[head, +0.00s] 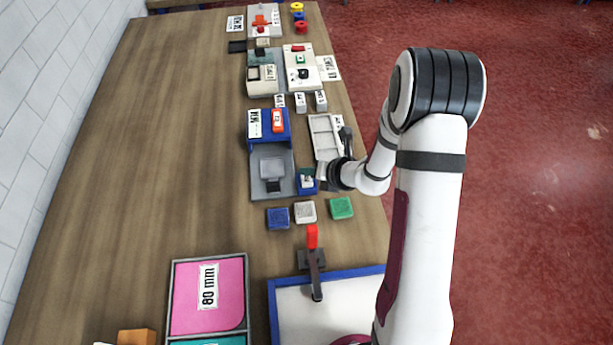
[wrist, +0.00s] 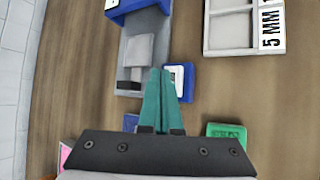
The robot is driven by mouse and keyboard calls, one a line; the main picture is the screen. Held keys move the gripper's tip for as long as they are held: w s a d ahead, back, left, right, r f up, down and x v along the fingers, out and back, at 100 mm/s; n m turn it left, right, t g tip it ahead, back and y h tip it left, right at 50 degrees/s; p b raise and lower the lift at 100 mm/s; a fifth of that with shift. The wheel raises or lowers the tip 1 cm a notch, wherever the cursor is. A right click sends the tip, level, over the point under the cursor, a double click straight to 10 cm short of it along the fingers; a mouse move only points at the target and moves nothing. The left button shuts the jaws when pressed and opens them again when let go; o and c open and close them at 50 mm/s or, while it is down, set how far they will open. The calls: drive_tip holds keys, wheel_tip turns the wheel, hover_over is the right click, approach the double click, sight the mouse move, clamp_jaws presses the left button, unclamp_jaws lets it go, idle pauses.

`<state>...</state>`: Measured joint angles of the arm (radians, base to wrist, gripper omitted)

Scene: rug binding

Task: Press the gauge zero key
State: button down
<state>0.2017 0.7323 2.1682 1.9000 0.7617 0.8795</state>
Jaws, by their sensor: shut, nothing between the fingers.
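The gauge is a device with a blue head (head: 284,138) and a grey base (head: 259,187), standing near the middle of the table. Its grey base also shows in the wrist view (wrist: 132,55). A small blue block with a white face (head: 307,187) sits against the base's right side; it looks like the zero key, but I cannot read any marking. It also shows in the wrist view (wrist: 188,85). My gripper (wrist: 160,72) is shut and empty, its teal fingers over the block's left edge. I cannot tell whether they touch it. The fingers partly hide the block.
Blue (head: 278,218), white (head: 305,211) and green (head: 341,208) blocks lie in front of the gauge. A pale tray (head: 322,150) lies to its right. A red-handled clamp (head: 312,260) stands nearer. The table's left side is clear.

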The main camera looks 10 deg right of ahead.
sight(309, 181)
drive_tip(key=shift+f, duration=0.4)
drive_tip(key=shift+f, duration=0.4)
idle(0.9)
drive_tip(key=shift+r, duration=0.85)
drive_tip(key=shift+r, duration=2.5)
